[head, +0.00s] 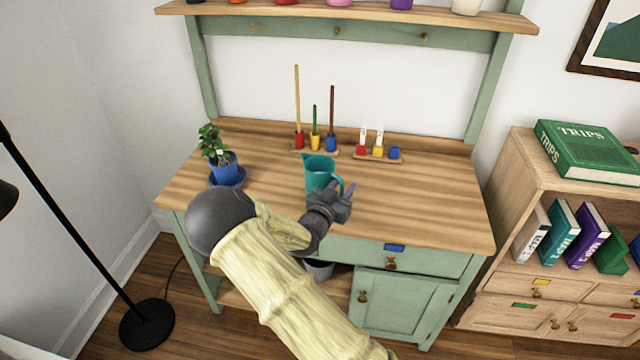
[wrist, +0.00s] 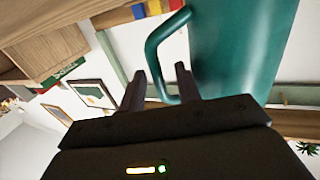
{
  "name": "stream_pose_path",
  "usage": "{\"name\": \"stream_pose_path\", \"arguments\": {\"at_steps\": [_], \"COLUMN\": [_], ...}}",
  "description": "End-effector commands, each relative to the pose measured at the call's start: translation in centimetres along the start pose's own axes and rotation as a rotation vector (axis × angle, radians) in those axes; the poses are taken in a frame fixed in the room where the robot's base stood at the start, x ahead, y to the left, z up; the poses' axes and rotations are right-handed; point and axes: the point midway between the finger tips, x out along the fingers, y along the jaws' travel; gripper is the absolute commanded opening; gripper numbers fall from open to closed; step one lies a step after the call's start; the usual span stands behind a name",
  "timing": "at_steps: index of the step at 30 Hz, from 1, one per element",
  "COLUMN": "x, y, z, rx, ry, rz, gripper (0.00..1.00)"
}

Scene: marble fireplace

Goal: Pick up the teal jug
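The teal jug (head: 318,174) stands upright on the wooden tabletop, its handle towards the right and my gripper. In the wrist view the jug's body (wrist: 236,50) fills the upper right, with its handle curving out to the left. My gripper (head: 347,191) is at the handle side of the jug. In the wrist view my gripper's two dark fingers (wrist: 160,75) are apart, and the handle's lower part shows in the gap between them. I cannot tell whether either finger touches it. My gripper hides part of the jug's lower right side in the head view.
A potted plant in a blue pot (head: 223,166) stands left of the jug. Behind are holders with tools (head: 315,145) and small coloured blocks (head: 377,150). The tabletop (head: 430,205) is clear on the right. A shelf (head: 350,17) hangs above; a bookcase (head: 570,190) stands at right.

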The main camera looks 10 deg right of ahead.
Motion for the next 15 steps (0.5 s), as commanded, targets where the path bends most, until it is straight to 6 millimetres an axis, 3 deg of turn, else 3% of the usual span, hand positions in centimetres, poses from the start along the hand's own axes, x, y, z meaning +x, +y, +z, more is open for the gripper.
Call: {"name": "stream_pose_path", "arguments": {"at_steps": [2, 6, 15], "x": [-0.01, -0.03, -0.07], "y": [0.0, -0.02, -0.12], "z": [0.01, 0.01, -0.1], "rx": [0.0, 0.0, 0.002], "ry": [0.0, 0.0, 0.002], "rz": [0.0, -0.001, -0.002], "gripper": [0.29, 0.02, 0.0]}}
